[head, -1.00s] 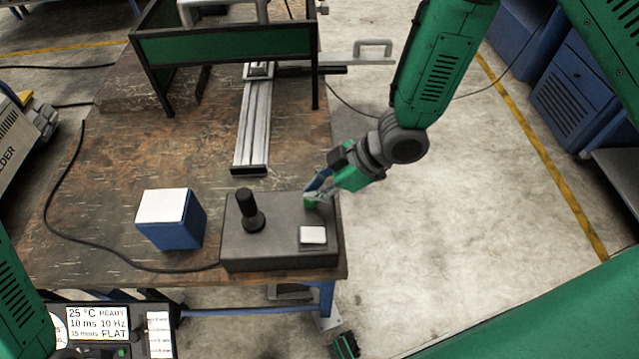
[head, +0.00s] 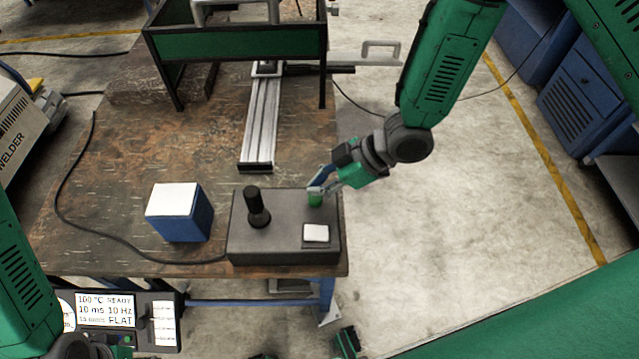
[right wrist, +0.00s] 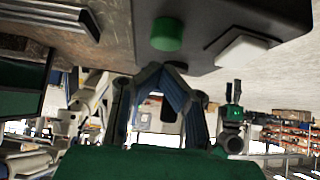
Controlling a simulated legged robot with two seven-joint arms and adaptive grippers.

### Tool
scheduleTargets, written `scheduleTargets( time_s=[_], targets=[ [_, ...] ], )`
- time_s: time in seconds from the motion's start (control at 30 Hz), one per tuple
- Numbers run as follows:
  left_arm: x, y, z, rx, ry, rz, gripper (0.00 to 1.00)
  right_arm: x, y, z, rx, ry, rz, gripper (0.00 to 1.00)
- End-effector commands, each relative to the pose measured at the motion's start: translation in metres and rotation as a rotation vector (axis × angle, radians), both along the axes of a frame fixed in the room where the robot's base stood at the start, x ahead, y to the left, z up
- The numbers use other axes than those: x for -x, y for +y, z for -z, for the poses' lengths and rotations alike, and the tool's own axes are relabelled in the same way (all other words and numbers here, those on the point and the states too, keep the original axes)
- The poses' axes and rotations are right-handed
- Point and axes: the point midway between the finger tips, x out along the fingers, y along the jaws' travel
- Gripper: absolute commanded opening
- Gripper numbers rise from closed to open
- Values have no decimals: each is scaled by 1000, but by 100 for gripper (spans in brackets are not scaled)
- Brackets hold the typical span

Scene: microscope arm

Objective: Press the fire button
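A dark control box (head: 285,232) sits at the table's front right corner, with a black joystick (head: 257,208), a round green button (head: 315,201) and a white square button (head: 316,233) on top. No label shows which is the fire button. My right gripper (head: 318,188) is at the box's back right, close by the green button. In the right wrist view its blue fingertips (right wrist: 165,68) come together, empty, with the green button (right wrist: 167,34) just beyond them; a gap seems to show. The white button (right wrist: 242,52) lies to the right there.
A blue box with a white top (head: 180,212) stands left of the control box. A metal rail (head: 260,125) and a dark green frame (head: 215,48) are behind. A cable crosses the table's left side.

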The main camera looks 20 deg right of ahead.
Motion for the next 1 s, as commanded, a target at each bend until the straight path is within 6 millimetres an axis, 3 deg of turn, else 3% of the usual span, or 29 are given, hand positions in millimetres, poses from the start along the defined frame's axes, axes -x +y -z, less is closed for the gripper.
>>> scheduleTargets(
  time_s=[0.03, 0.2, 0.43, 1.0],
  targets=[
    [0, 0, -8, 1, -1, 1, 48, 0, -4, -16, -4, -5, 4, 0],
    [0, 0, -1, 1, 0, 1, 48, 8, -31, -43, -3, -7, 5, 0],
    [0, 0, -3, 0, 0, 1, 48, 15, -50, -72, 2, -7, 1, 0],
    [0, 0, -3, 0, 0, 1, 48, 18, -65, -78, -8, -5, 1, 0]
  ],
)
